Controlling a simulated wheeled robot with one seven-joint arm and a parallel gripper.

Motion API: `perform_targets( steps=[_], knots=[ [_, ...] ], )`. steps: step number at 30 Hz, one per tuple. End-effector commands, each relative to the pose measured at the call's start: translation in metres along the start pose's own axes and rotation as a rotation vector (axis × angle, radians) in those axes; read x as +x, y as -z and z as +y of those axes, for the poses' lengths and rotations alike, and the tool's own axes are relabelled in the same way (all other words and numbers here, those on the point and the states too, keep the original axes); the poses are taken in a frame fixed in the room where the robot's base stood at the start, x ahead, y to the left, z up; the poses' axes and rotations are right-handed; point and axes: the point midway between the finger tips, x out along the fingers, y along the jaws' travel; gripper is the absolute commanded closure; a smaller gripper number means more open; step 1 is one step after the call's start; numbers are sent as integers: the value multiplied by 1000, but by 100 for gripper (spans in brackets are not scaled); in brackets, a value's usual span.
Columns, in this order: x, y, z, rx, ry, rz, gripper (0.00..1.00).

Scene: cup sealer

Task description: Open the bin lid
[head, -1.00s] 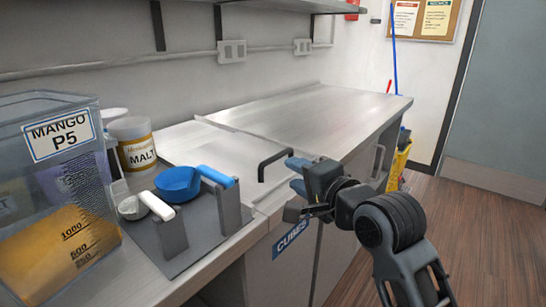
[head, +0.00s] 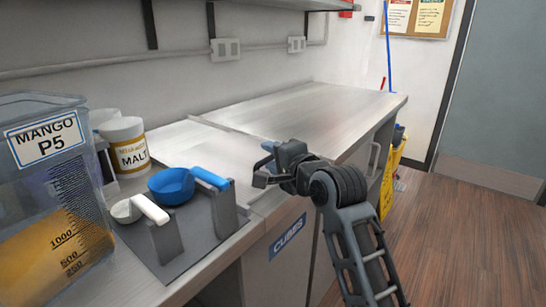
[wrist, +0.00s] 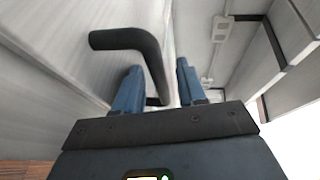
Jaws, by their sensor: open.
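The bin lid (head: 200,146) is a pale flat panel set in the steel counter, lying closed. A black bar handle stands on it. In the wrist view the bent handle (wrist: 148,50) rises ahead of my gripper (wrist: 158,82), and its lower part runs down between the two blue fingers. The fingers are apart, one on each side, and not closed on it. In the head view my gripper (head: 263,162) is at the lid's right side and hides much of the handle. Whether a finger touches the handle I cannot tell.
A mango container (head: 50,210), a malt tub (head: 125,146), and a blue scoop (head: 172,186) and white scoop (head: 126,210) on a grey stand sit left of the lid. A CUBES label (head: 287,237) marks the counter front. The counter (head: 320,105) behind is clear.

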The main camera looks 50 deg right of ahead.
Motion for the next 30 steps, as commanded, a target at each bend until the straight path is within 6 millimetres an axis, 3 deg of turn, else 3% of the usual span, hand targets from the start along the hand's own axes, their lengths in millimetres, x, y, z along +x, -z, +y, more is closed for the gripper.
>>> perform_targets(
  steps=[4,16,30],
  knots=[
    [0,0,0,0,0,0,62],
    [0,0,0,0,-1,0,100],
    [2,-1,0,0,-2,-1,100]
  ],
)
